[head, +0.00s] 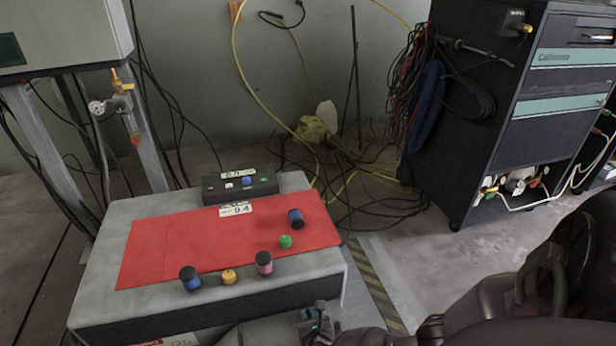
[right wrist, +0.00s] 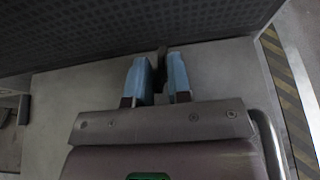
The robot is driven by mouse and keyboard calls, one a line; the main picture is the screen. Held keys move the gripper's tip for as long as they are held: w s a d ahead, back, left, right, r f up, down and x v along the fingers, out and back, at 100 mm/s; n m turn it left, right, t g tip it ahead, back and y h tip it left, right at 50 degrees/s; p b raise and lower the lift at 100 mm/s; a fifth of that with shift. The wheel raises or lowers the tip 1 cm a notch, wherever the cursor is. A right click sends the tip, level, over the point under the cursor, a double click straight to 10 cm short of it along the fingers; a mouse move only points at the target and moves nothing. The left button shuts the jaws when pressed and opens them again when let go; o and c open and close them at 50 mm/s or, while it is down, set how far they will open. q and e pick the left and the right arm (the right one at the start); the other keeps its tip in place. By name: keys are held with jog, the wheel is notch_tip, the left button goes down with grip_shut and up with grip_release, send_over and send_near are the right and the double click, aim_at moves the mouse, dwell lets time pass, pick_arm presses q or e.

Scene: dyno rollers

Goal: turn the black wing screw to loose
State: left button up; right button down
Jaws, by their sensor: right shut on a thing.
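My right gripper (right wrist: 158,78) is at the front side of the grey bench, with its two blue fingers close together. A narrow dark piece, which looks like the black wing screw (right wrist: 162,58), stands between the fingertips, just below the dark front panel of the bench. The gripper is shut on it. In the head view the right gripper (head: 317,326) shows small at the bottom, by the bench's front right corner. The screw cannot be made out clearly there, and its turn angle is hard to tell. My left gripper is not in view.
A black tool cabinet (head: 480,140) stands right. Cables lie on the floor behind.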

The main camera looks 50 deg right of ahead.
jog(key=shift+w+a+r+n+t+y, duration=0.1)
jog(key=shift+a+n+t+y, duration=0.05)
jog(key=shift+n+t+y, duration=0.25)
jog(key=shift+w+a+n+t+y, duration=0.15)
jog(key=shift+n+t+y, duration=0.15)
jog(key=shift+n+y, duration=0.15)
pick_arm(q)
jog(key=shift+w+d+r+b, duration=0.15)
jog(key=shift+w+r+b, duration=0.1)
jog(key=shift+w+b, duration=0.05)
pick_arm(e)
jog(key=shift+n+y, duration=0.35)
jog(key=shift+y, duration=0.2)
jog(key=shift+a, duration=0.1)
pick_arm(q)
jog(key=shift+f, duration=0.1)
pick_arm(e)
jog(key=c, duration=1)
grip_release()
jog(key=shift+c, duration=0.2)
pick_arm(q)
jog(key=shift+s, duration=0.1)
pick_arm(e)
jog(key=shift+s, duration=0.1)
jog(key=shift+d, duration=0.2)
jog(key=shift+s, duration=0.15)
